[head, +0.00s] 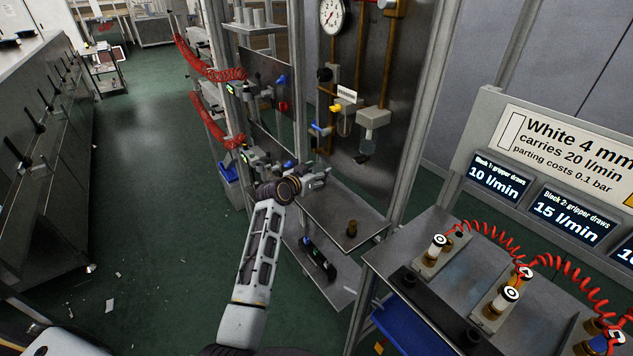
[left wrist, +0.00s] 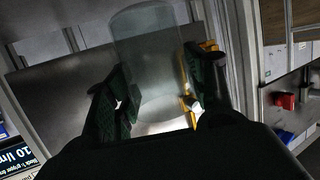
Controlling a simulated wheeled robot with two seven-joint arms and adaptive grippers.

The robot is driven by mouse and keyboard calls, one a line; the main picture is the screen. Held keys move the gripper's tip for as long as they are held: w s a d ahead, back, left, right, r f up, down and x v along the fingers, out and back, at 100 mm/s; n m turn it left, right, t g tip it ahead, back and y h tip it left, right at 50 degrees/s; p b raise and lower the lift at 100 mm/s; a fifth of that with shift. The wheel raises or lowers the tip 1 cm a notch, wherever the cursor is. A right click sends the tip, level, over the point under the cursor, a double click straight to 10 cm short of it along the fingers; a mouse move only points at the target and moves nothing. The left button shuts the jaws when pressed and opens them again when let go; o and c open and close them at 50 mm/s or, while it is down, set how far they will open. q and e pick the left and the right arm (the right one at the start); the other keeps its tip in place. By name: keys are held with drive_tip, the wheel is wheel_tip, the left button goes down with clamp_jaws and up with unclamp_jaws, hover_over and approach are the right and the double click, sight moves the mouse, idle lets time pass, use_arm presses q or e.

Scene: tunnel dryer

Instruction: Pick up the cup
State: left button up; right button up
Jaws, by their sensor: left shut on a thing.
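The cup (left wrist: 152,62) is a clear, see-through cylinder in the left wrist view. It stands between the two dark fingers of my left gripper (left wrist: 155,103), which is shut on it. A yellow part shows beside the right finger. In the head view my left gripper (head: 318,176) is at the wall panel, above the metal shelf's back left end. I cannot make out the cup clearly there. My right gripper is not in view.
A bench (head: 415,238) with red coiled hoses stands at right. The floor at left is open.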

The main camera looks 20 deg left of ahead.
use_arm(q)
drive_tip(key=shift+r, duration=2.55)
drive_tip(key=shift+a, duration=0.1)
